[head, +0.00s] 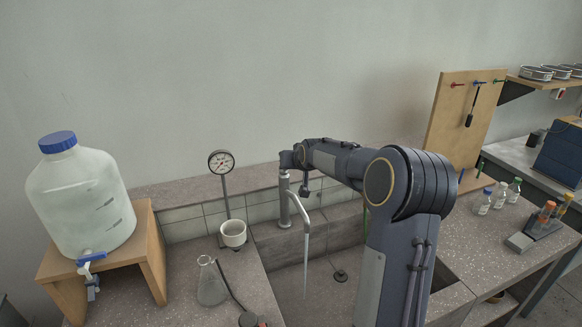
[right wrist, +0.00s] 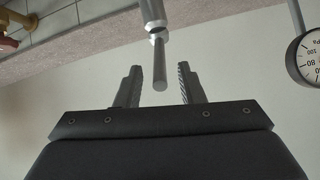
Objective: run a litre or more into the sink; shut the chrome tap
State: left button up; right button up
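The chrome tap (head: 284,205) stands at the back edge of the sink (head: 325,250). A thin pale stream appears to run from its spout down into the basin. My right gripper (head: 289,160) is at the top of the tap, and the arm hides part of the sink. In the right wrist view my right gripper (right wrist: 158,84) is open. Its two fingers stand on either side of the tap's lever (right wrist: 160,68), with a visible gap on both sides. My left gripper is not in view.
A dial gauge (head: 221,163) on a post, a white cup (head: 233,234) and a flask (head: 212,283) stand left of the sink. A large bottle (head: 80,190) sits on a wooden stand (head: 151,262). Small bottles (head: 499,195) and a tool board (head: 458,120) are at right.

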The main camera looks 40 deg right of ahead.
jog(key=shift+b+v, duration=0.5)
jog(key=shift+v, duration=2.15)
jog(key=shift+c, duration=0.2)
